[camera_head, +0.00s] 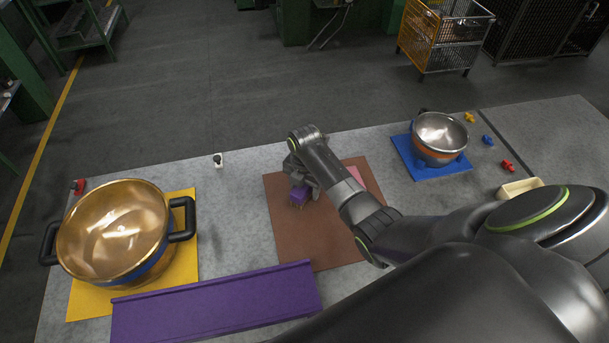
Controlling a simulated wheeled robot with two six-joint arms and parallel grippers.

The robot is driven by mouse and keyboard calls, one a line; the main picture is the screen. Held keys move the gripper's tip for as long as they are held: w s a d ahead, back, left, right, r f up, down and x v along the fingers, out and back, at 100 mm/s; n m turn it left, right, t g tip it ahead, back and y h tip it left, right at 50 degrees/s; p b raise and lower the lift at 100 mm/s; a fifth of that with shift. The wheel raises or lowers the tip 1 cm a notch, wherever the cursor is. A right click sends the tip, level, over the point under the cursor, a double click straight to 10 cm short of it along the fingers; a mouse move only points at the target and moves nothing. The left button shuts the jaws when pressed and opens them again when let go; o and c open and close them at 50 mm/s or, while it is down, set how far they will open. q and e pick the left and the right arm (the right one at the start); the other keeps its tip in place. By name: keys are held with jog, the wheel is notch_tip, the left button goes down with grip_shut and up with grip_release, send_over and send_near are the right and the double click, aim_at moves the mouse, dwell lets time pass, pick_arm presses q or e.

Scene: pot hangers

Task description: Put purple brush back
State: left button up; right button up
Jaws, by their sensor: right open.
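A small purple brush (299,197) sits on the brown mat (330,239) near the middle of the table. My right gripper (302,188) reaches in from the right and is right at the brush, its jaws open. The gripper and wrist hide part of the brush, and I cannot tell whether the fingers touch it. A long purple tray-like strip with a raised edge (215,304) lies along the front of the table. My left gripper is not in view.
A large gold pot (112,228) with black handles stands on a yellow mat (184,262) at the left. A steel pot (440,133) stands on a blue mat (421,170) at the right. A pink piece (356,175) lies beside my wrist. Small colored knobs (508,166) lie far right.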

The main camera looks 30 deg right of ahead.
notch_tip(320, 180, up, 12)
jog(key=shift+f+b, duration=0.2)
jog(key=shift+b, duration=0.5)
jog(key=shift+s+f, duration=0.1)
